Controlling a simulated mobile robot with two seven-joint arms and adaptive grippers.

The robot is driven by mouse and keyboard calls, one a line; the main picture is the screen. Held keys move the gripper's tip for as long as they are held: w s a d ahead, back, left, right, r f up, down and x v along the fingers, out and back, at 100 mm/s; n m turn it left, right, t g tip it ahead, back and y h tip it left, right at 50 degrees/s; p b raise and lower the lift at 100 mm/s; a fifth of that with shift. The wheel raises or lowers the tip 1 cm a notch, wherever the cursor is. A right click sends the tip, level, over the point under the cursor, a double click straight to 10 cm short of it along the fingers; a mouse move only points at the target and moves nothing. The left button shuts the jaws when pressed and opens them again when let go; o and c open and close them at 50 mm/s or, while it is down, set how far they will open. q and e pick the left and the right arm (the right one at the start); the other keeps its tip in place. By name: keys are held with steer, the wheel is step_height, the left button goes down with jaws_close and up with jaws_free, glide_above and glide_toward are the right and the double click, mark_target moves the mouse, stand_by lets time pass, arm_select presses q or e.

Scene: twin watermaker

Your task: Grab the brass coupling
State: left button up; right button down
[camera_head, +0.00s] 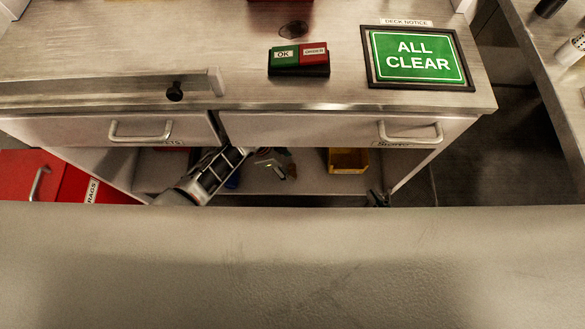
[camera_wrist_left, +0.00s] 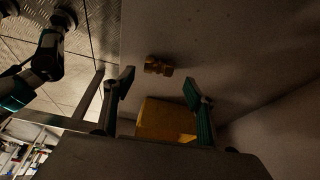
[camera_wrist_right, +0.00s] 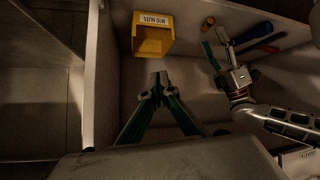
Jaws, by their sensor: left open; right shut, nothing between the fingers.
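The brass coupling (camera_wrist_left: 158,66) lies on the shelf inside the cabinet. In the left wrist view it is ahead of and between the spread fingers of my left gripper (camera_wrist_left: 157,88), apart from them. It also shows in the right wrist view (camera_wrist_right: 208,23), just beyond my left gripper (camera_wrist_right: 221,48). In the head view my left gripper (camera_head: 270,160) reaches under the drawers and is open. My right gripper (camera_wrist_right: 158,82) is shut and empty, pointing toward the shelf in front of the yellow bin. In the head view only a dark bit of it (camera_head: 378,198) shows.
A yellow bin (camera_wrist_right: 153,38) labelled as nuts stands on the shelf near the coupling. A blue-handled tool (camera_wrist_right: 254,32) and a red one (camera_wrist_right: 270,45) lie on the other side. The drawer fronts (camera_head: 340,128) and counter overhang the shelf. Cabinet side walls (camera_wrist_right: 102,75) bound it.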

mark_target(292, 171)
arm_select(q)
steer(key=f, duration=0.1)
steer(key=f+b, duration=0.1)
steer(key=s+d+f, duration=0.1)
steer(key=shift+f, duration=0.25)
steer(key=shift+w+d+f+b, duration=0.15)
steer(key=shift+w+f+b, duration=0.15)
steer(key=shift+f+b, duration=0.1)
steer(key=shift+w+r, duration=0.1)
steer(key=shift+r, duration=0.1)
steer(key=c, duration=1.2)
arm_select(e)
steer(key=shift+w+a, duration=0.15)
steer(key=shift+w, duration=0.25)
arm_select(q)
steer(key=shift+r, duration=0.1)
steer(key=shift+c, duration=0.2)
